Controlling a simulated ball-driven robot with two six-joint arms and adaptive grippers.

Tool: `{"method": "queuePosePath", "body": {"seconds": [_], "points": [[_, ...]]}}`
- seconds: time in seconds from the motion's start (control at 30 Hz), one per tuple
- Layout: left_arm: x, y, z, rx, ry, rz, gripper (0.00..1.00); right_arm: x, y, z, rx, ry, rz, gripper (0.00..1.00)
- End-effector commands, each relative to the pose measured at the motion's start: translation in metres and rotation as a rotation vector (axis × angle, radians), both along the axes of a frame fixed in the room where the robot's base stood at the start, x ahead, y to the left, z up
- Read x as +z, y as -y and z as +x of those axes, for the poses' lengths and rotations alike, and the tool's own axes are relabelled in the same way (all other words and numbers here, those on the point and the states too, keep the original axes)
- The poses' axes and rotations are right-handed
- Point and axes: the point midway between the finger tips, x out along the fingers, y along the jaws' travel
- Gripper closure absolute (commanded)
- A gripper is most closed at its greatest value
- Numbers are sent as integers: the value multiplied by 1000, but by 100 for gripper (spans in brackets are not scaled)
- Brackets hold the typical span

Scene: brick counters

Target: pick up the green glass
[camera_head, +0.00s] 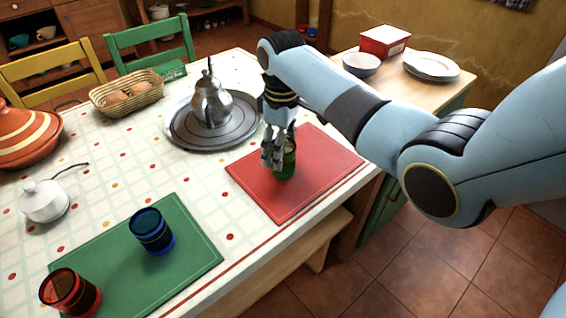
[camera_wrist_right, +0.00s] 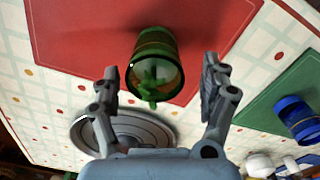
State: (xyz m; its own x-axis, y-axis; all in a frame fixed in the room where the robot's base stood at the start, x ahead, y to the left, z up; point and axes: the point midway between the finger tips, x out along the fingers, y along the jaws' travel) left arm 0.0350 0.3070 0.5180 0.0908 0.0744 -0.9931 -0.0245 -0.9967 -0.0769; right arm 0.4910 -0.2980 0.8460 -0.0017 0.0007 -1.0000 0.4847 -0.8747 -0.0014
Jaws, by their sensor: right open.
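The green glass (camera_head: 286,160) stands on the red mat (camera_head: 314,150), partly hidden behind my right gripper (camera_head: 275,160) in the head view. In the right wrist view the green glass (camera_wrist_right: 153,62) shows between and beyond the two open fingers of my right gripper (camera_wrist_right: 165,90), with something green and leafy seen at its mouth. The fingers are apart, one on each side of the glass, with no clear contact. My left gripper is in neither view.
A metal teapot (camera_head: 211,100) stands on a round tray (camera_head: 180,133) behind the red mat. A blue glass (camera_head: 151,232) and a red glass (camera_head: 70,293) stand at the green mat (camera_head: 190,255). A bread basket (camera_head: 126,93) is at the back left.

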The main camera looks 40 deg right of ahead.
Motion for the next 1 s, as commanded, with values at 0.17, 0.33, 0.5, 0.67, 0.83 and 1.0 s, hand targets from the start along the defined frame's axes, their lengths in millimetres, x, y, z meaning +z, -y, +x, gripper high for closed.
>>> {"method": "queuePosePath", "body": {"seconds": [0.17, 0.33, 0.5, 0.67, 0.83, 1.0], "points": [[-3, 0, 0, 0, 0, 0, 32, -25, 4, 2, -1, -3, -1, 21], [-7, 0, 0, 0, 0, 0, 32, -48, 4, 2, -1, -1, 0, 21], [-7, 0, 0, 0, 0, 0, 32, -52, 4, 2, -1, 1, 0, 21], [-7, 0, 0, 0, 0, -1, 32, -51, 4, 2, -1, 1, 0, 26], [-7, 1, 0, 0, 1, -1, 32, -51, 4, 2, -1, 1, 0, 48], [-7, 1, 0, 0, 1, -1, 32, -51, 4, 2, -1, 0, -1, 71]]}}
